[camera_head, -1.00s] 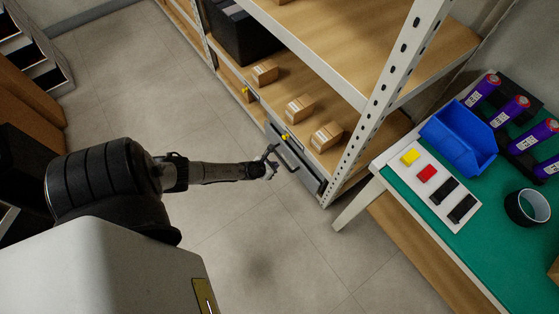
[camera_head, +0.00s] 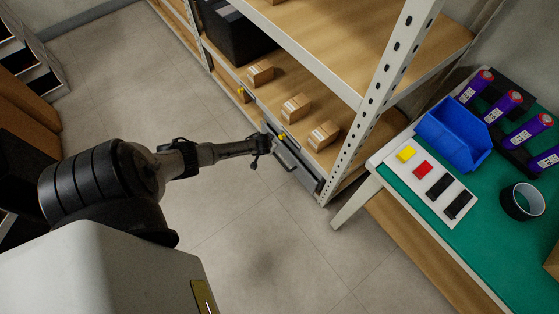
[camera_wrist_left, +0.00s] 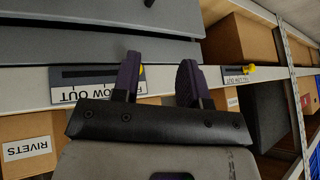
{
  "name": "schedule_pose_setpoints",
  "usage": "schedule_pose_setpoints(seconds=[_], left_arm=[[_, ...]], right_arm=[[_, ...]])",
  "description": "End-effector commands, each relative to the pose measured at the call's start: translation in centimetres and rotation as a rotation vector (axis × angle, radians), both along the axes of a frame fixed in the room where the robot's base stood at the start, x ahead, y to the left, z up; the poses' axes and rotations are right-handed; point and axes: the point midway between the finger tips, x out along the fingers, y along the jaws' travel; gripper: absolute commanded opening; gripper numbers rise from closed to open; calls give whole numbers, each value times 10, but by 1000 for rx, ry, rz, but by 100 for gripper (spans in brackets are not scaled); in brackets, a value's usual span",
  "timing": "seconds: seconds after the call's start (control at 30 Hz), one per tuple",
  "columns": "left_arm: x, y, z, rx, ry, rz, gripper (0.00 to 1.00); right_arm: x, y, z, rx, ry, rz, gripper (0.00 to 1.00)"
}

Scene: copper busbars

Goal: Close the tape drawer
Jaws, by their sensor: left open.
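The grey tape drawer (camera_head: 296,172) sits low in the shelf rack, with a dark bar handle on its front. In the head view its front looks about in line with the shelf edge; I cannot tell whether a small gap is left. My left gripper (camera_head: 260,150) is just off the drawer's left end, in front of the rack, apart from the handle. In the left wrist view my left gripper (camera_wrist_left: 159,70) has its dark fingers spread and empty, with a grey panel (camera_wrist_left: 100,45) beyond them. My right gripper is not in view.
Several small cartons (camera_head: 295,107) lie on the shelf above the drawer. A perforated white post (camera_head: 375,95) stands at the rack's right corner. A green-topped bench (camera_head: 480,225) with a blue bin (camera_head: 455,135) is further right. The floor (camera_head: 240,225) before the rack is clear.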

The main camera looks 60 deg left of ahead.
Motion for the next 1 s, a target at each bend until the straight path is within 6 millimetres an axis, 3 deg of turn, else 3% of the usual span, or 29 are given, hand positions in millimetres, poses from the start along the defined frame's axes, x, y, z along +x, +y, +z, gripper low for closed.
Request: schedule_pose_setpoints(seconds=[0.1,0.2,0.4,0.67,1.0], left_arm=[[4,-8,0,-250,-94,401,40],[6,-19,0,-422,-136,684,40],[12,-37,4,-637,-161,1056,40],[17,-45,-4,-712,-160,1195,40],[26,-43,-57,-710,-161,1193,40]], right_arm=[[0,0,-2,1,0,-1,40],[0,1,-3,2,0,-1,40],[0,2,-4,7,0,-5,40],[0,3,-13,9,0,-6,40],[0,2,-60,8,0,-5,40]])
